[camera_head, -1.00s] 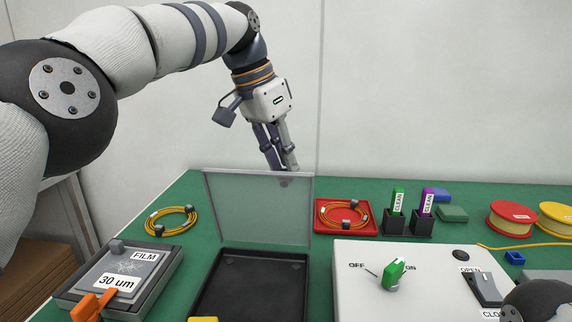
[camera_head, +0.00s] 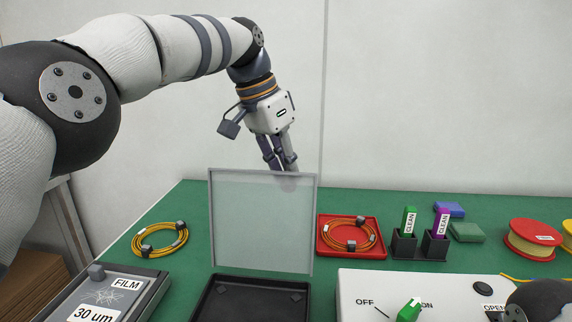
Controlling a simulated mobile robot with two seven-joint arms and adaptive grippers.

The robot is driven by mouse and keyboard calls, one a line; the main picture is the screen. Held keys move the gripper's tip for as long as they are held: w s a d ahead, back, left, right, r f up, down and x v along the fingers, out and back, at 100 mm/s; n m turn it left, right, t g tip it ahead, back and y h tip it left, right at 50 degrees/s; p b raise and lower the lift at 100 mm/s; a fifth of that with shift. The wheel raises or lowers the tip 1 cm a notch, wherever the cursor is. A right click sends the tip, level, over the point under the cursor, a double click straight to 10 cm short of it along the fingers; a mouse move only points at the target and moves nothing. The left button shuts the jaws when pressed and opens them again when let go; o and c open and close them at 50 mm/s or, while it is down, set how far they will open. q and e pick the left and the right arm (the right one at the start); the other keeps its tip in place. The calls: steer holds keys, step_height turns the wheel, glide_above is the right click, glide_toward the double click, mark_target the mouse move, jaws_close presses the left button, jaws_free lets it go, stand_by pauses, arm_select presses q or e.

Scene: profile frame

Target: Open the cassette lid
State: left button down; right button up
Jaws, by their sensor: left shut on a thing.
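The cassette is a shallow black tray (camera_head: 222,297) at the bottom centre, its front cut off by the picture edge. Its translucent, grey-framed lid (camera_head: 262,230) stands up steeply at the tray's far side. My left gripper (camera_head: 287,184) points down at the lid's top edge, right of its middle. Its fingers are shut on the lid; their tips show blurred through the pane. My right gripper is out of view.
A FILM box (camera_head: 128,300) and a yellow cable coil (camera_head: 160,240) are to the left. A red tray (camera_head: 324,247) with a coil, a green CLEAN item (camera_head: 409,220), a purple one (camera_head: 441,222) and a white switch panel (camera_head: 355,285) are to the right.

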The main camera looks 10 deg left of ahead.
mark_target(284, 188)
arm_select(q)
steer(key=shift+g, duration=0.4)
steer(key=f, duration=0.4)
steer(key=shift+s+a, duration=0.1)
steer(key=shift+s, duration=0.1)
steer(key=c, duration=1.5)
jaws_free()
steer(key=shift+f, duration=0.1)
steer(key=shift+o, duration=0.9)
steer(key=shift+a, duration=0.2)
steer(key=w+d+v, duration=0.1)
steer(key=v, duration=1)
steer(key=shift+s+r+t, duration=0.2)
steer(key=shift+r+t, duration=0.15)
steer(key=shift+t, duration=0.05)
steer(key=shift+a, duration=0.1)
